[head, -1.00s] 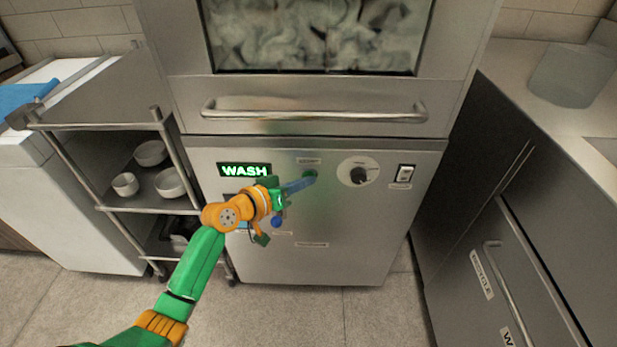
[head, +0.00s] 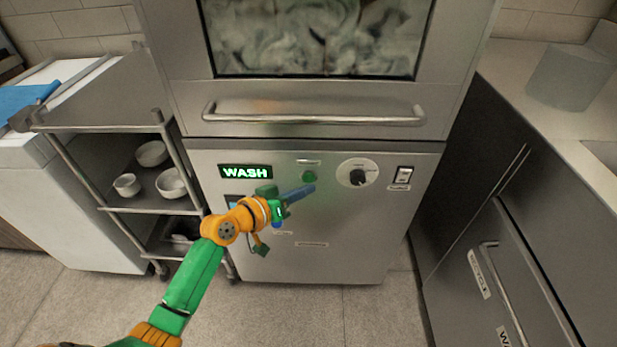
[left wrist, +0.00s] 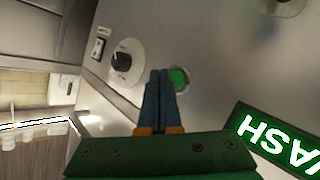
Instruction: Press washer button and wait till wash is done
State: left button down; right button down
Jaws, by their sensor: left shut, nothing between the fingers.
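The washer (head: 330,262) is a steel machine with a window at the top showing a blurred, whitish, swirling inside. Its green display (head: 245,171) is lit and reads WASH. The round green button (head: 309,176) is on the panel between the display and the black dial (head: 358,177). My left gripper (head: 312,188) is shut and empty, its blue fingertips just below the button in the head view and apart from it. In the left wrist view the shut fingers (left wrist: 158,100) partly cover the edge of the green button (left wrist: 180,79). My right gripper is not in view.
A long handle bar (head: 313,117) runs across the washer above the panel. A shelf rack (head: 120,127) with several white bowls stands at left. A steel counter with cabinets (head: 490,260) is at right. The floor in front is open.

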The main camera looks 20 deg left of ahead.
pick_arm(q)
jog(key=s+p, duration=0.1)
jog(key=s, duration=0.1)
jog(key=s+d+p, duration=0.1)
jog(key=s, duration=0.1)
jog(key=shift+s+d+r, duration=0.1)
jog(key=shift+s+d, duration=0.05)
jog(key=shift+s, duration=0.1)
dwell(0.6)
